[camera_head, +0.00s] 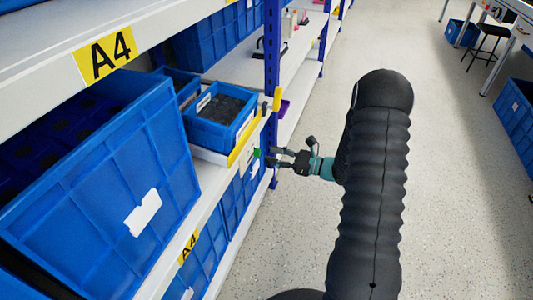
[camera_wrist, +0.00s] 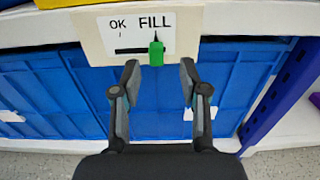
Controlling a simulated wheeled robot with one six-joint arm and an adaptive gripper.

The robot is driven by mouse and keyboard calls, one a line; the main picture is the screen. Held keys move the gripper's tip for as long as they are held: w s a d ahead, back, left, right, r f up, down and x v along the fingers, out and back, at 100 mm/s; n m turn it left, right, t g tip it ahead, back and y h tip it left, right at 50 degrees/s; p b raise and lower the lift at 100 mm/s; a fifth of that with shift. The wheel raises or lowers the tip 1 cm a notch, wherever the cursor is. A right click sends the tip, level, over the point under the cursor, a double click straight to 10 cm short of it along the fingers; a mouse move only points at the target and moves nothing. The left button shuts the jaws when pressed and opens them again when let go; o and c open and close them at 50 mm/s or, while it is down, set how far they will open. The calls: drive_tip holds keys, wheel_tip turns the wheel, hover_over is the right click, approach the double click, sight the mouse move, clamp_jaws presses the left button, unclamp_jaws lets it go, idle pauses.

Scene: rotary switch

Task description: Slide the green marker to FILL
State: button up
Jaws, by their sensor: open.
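The green marker (camera_wrist: 156,53) stands upright on a white label panel (camera_wrist: 92,42) on the shelf's front edge. It sits at the right end of the visible black slot (camera_wrist: 130,51), below the word FILL, with OK to its left. My gripper (camera_wrist: 158,76) is open and empty, one finger on each side of the marker's line and the tips a little below it in the wrist view. In the head view my gripper (camera_head: 275,160) points left at the shelf edge, close to the green marker (camera_head: 256,152). Contact does not show.
A small blue bin (camera_head: 220,113) stands on the shelf above the panel. Large blue crates (camera_wrist: 85,90) fill the space below. A blue rack post (camera_head: 271,60) rises just beyond. The speckled aisle floor (camera_head: 440,190) to the right is clear.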

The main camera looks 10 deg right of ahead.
drive_tip(key=v, duration=0.8)
drive_tip(key=shift+d, duration=0.2)
drive_tip(key=shift+s, duration=0.1)
drive_tip(key=s+a+f+n+g+h, duration=0.1)
drive_tip(key=s+a+f+n+g, duration=0.3)
drive_tip(key=s, duration=0.3)
drive_tip(key=s+r+n+g+h, duration=0.2)
drive_tip(key=s+n+g+h, duration=0.2)
drive_tip(key=s+n+g, duration=0.3)
drive_tip(key=s+a+r+n+t+h, duration=0.2)
drive_tip(key=s+r+n+h, duration=0.3)
drive_tip(key=r, duration=0.6)
drive_tip(key=s+a+r+n+t+h, duration=0.2)
drive_tip(key=s+r+n+t+h, duration=0.3)
drive_tip(key=s+r+n, duration=0.3)
drive_tip(key=v, duration=0.4)
drive_tip(key=shift+w+a, duration=0.25)
drive_tip(key=shift+w, duration=0.05)
